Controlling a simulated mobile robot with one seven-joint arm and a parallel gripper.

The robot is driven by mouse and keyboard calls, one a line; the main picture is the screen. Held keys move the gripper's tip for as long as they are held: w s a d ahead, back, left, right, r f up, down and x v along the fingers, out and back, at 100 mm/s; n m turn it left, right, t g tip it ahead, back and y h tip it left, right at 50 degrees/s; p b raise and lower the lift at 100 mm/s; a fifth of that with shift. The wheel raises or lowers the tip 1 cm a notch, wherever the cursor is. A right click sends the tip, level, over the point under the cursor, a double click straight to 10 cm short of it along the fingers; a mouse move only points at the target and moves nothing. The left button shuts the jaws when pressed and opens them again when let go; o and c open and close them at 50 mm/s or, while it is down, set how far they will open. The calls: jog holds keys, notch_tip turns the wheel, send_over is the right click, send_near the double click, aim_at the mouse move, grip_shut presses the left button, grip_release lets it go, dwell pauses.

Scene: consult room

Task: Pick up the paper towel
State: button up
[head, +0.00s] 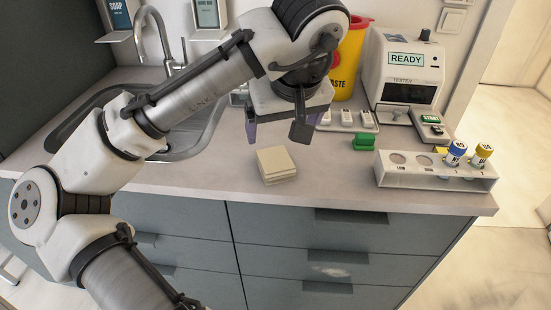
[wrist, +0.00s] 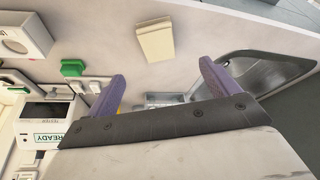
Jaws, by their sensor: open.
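The paper towel looks like a folded cream stack (head: 276,165) lying flat on the counter near its front edge. It also shows in the wrist view as a pale block (wrist: 155,41) at the top, ahead of the fingertips. My gripper (head: 279,136) is above the counter, just behind and above the stack in the head view. Its two purple fingers (wrist: 162,78) are spread wide with nothing between them. The fingers do not touch the stack.
A green block (head: 363,142) and a white rack (head: 435,173) with blue and yellow capped tubes stand to the right. A tester (head: 404,85) marked READY and a yellow waste bin (head: 348,62) are behind. The sink (head: 190,140) is at left. Counter around the stack is clear.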

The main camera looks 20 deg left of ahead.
send_over(276, 161)
jog(key=s+d, duration=0.1)
jog(key=s, duration=0.2)
jog(key=f, duration=0.7)
jog(key=shift+w+d+f, duration=0.2)
jog(key=shift+f, duration=0.05)
jog(key=shift+w+p+x, duration=0.15)
jog(key=shift+p+x, duration=0.05)
jog(key=shift+x, duration=1.15)
jog(key=shift+w+p+x, duration=0.15)
jog(key=shift+w+x, duration=0.05)
jog(key=shift+x, duration=1.15)
jog(key=shift+d+r, duration=0.1)
jog(key=c, duration=1.1)
jog(key=shift+r, duration=0.15)
